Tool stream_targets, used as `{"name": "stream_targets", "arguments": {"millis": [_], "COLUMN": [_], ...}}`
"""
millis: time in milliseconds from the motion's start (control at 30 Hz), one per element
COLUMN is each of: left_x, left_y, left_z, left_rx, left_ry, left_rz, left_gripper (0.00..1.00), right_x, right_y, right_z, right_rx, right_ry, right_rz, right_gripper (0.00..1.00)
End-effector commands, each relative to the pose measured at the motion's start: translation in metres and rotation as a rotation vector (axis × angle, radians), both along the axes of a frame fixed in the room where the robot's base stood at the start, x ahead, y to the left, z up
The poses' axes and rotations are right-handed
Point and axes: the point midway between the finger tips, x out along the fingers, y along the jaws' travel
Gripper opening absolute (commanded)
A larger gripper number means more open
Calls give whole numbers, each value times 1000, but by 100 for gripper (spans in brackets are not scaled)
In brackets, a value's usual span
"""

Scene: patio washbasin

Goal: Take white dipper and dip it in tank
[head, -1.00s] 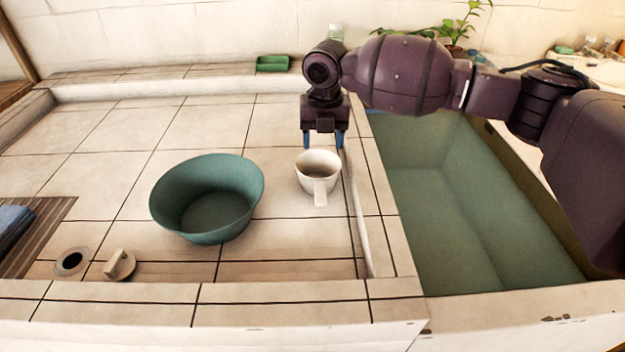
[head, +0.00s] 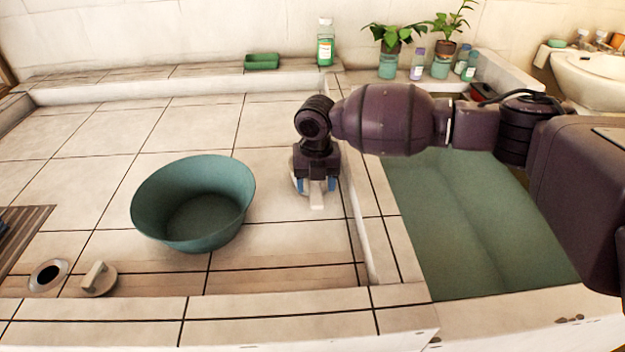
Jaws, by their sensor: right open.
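The white dipper (head: 316,198) sits on the tiled surface to the right of the green basin, its handle towards me. My right gripper (head: 317,186) is over the dipper and hides most of its cup. Its blue-tipped fingers are open, one on each side of the handle's root; I cannot tell whether they touch it. The tank (head: 470,230) with greenish water is at the right, behind a low tiled wall, partly hidden by my right arm. My left gripper is not in view.
A green basin (head: 150,215) stands left of the dipper. A drain hole (head: 47,274) and its plug (head: 98,280) lie at the front left. A green soap dish (head: 262,62), a bottle (head: 325,48) and potted plants (head: 388,62) stand on the back ledge. A raised tiled rim (head: 372,215) separates dipper and tank.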

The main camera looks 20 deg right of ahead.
Motion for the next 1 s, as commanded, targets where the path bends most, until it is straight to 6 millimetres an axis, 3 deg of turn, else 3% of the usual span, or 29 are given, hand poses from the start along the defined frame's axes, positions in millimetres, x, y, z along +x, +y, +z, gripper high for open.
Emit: {"name": "stream_targets", "arguments": {"millis": [33,200,500,867,1000], "left_x": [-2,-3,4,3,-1], "left_y": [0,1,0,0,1], "left_z": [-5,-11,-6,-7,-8], "left_rx": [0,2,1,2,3], "left_ry": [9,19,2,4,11], "left_rz": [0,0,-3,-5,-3], "left_gripper": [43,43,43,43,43], "right_x": [-2,-3,-2,-3,-3], "right_y": [1,2,2,2,2], "right_z": [-13,-35,-36,-36,-36], "right_rx": [-1,-1,0,0,0], "right_ry": [8,9,2,3,3], "right_rz": [1,-1,-1,-1,-1], "right_gripper": [60,60,58,3,0]}}
